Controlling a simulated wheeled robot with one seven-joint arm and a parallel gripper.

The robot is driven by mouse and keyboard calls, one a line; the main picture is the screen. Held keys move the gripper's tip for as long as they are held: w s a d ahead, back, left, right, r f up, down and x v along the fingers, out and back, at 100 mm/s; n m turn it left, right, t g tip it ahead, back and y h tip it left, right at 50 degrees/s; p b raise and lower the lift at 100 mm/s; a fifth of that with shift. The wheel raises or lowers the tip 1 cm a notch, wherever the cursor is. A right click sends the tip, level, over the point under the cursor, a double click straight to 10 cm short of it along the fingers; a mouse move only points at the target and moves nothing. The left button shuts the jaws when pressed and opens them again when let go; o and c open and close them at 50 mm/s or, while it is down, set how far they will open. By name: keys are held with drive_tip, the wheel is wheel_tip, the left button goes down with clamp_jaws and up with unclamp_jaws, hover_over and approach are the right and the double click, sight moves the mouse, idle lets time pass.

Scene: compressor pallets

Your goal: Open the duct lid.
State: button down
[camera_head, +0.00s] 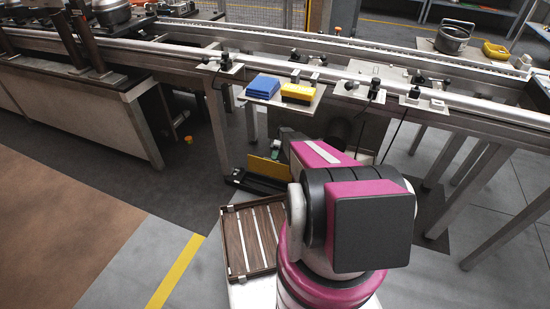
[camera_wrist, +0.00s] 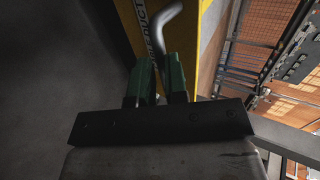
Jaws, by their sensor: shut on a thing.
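The yellow duct lid (camera_wrist: 188,67) fills the upper middle of the wrist view, with a partly hidden label on a pale strip that reads like "DUCT". A bent grey metal handle (camera_wrist: 160,24) runs down from it between my gripper's two green fingers. My gripper (camera_wrist: 160,62) is shut on this handle. In the head view the yellow lid (camera_head: 263,170) shows as a raised, tilted panel low under the workbench, above a dark base (camera_head: 262,185). My gripper (camera_head: 275,149) is beside its upper edge there, largely hidden by my arm.
The conveyor bench (camera_head: 330,62) crosses above the lid, with a small shelf carrying blue (camera_head: 263,86) and yellow (camera_head: 297,92) blocks. Bench legs stand on both sides. Floor is free at the left.

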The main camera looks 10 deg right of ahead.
drive_tip(key=shift+s+a+f, duration=0.2)
drive_tip(key=shift+f, duration=0.4)
drive_tip(key=shift+s+a+f, duration=0.15)
drive_tip(key=shift+f, duration=0.4)
drive_tip(key=c, duration=1.2)
unclamp_jaws()
drive_tip(key=shift+o, duration=0.2)
drive_tip(key=shift+r, duration=0.2)
drive_tip(key=shift+d, duration=0.1)
drive_tip(key=v, duration=0.7)
drive_tip(key=shift+w+r, duration=0.15)
